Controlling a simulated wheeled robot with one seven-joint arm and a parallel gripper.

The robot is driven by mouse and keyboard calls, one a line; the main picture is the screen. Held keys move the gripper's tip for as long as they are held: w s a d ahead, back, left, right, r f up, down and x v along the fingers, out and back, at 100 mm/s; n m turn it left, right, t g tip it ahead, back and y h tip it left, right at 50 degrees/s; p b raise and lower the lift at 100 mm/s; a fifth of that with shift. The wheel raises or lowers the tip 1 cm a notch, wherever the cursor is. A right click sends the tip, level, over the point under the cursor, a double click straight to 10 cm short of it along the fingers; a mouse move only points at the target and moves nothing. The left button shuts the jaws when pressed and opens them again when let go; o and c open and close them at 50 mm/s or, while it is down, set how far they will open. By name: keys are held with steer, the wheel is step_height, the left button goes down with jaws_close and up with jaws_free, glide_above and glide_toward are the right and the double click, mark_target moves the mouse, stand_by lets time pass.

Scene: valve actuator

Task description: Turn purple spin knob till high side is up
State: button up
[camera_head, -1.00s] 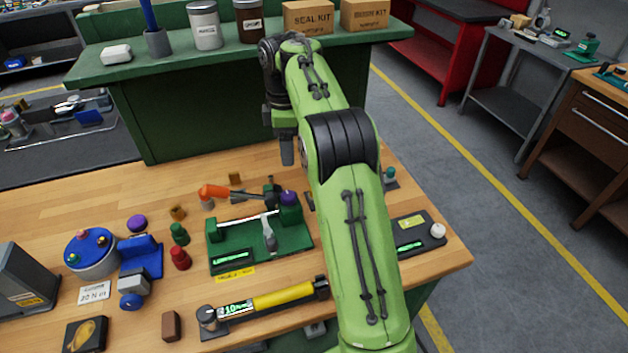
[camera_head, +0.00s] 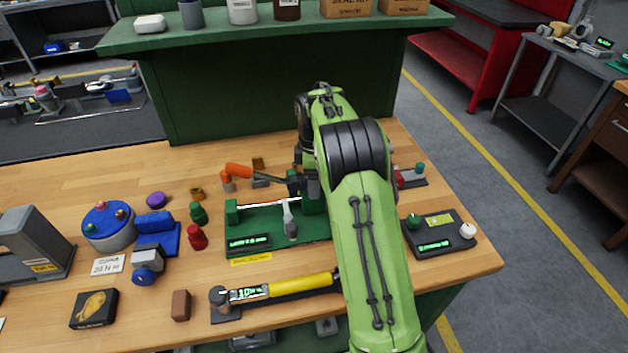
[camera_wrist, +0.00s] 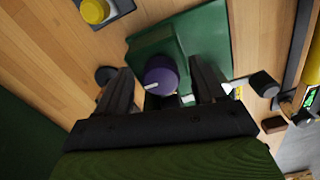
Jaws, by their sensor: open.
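The purple knob (camera_wrist: 160,76) sits on the green fixture (camera_wrist: 197,35) in the wrist view. A short white mark shows on its lower left side. My gripper (camera_wrist: 161,68) is open, with one dark finger on each side of the knob. I cannot tell whether either finger touches it. In the head view the green fixture (camera_head: 262,222) stands in the middle of the bench, with a small lit display at its front. My arm and gripper hide the knob there.
An orange-handled tool (camera_head: 240,170) lies close to the left of my gripper. A yellow-handled torque wrench (camera_head: 290,287) lies in front of the fixture. A dark control box (camera_head: 440,235) sits to the right. A loose purple cap (camera_head: 156,200) and red and green pieces stand left.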

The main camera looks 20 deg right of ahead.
steer(key=shift+r, duration=0.1)
steer(key=shift+c, duration=0.4)
steer(key=c, duration=1)
steer(key=shift+m, duration=0.3)
steer(key=m+p, duration=0.3)
steer(key=m, duration=0.1)
steer(key=shift+r+m, duration=0.15)
steer(key=shift+m, duration=0.15)
steer(key=m+p, duration=0.2)
steer(key=m, duration=0.4)
steer(key=shift+s+a, duration=0.1)
steer(key=shift+a, duration=0.05)
steer(key=m+p, duration=0.1)
steer(key=m, duration=0.5)
steer(key=shift+a+m, duration=0.1)
steer(key=shift+m, duration=0.2)
steer(key=m, duration=0.5)
steer(key=shift+m, duration=0.4)
